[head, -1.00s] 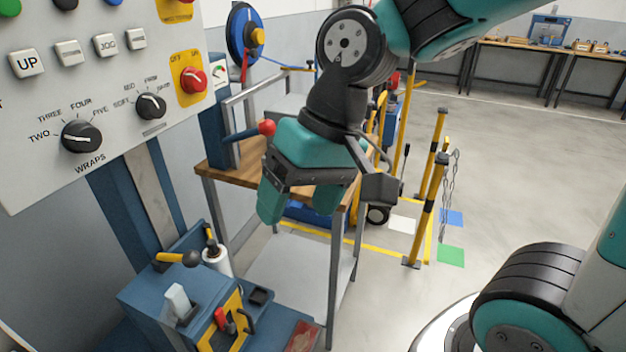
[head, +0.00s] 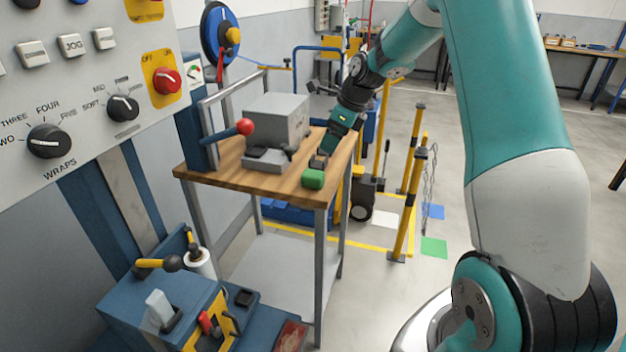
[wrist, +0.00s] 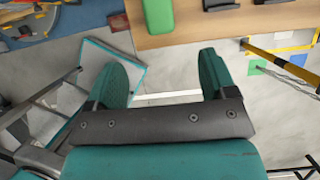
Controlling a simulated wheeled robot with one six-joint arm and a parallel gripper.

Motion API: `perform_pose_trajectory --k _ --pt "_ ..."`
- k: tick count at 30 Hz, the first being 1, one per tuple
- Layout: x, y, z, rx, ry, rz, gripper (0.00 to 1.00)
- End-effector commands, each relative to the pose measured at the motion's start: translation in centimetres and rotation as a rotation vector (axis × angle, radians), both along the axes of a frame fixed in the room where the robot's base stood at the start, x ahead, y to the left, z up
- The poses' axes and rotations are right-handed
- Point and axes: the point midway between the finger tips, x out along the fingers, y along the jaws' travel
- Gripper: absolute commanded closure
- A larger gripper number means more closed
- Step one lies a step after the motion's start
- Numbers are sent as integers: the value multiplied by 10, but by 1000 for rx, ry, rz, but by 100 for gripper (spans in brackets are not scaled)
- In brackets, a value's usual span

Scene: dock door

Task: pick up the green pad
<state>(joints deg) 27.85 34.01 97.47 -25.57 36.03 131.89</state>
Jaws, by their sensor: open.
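A small green block, which fits the green pad (head: 313,178), lies on the near right corner of the wooden bench top (head: 230,176). In the wrist view the green pad (wrist: 159,15) is at the top edge, partly cut off, beyond my fingers. My gripper (wrist: 171,78) is open and empty in the wrist view, with the two teal fingers wide apart and not touching the pad. In the head view my gripper (head: 336,138) is small and near the bench's right side; its fingertips are hard to make out.
A grey box (head: 277,119) and a grey device (head: 265,159) stand on the bench. A red-knobbed lever (head: 244,127) is at its left. Yellow posts (head: 407,205) stand to the right. A flat green square (head: 433,247) and a blue one (head: 433,211) lie on the floor.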

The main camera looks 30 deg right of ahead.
Motion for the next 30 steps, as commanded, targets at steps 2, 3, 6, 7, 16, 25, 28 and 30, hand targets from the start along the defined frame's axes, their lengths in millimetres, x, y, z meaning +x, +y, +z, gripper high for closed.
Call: perform_pose_trajectory --k 2,3,6,7,16,25,28,30 --pt "5 6 -19 2 4 3 22" --pt "8 8 -27 1 5 4 22" --pt "15 13 -47 2 4 5 22" --pt "16 14 -52 1 2 4 22" --pt "25 21 -77 0 0 4 22" --pt "38 32 -115 -1 0 4 22" --pt "40 34 -121 -2 0 4 22" --pt "40 34 -122 -2 0 4 22"
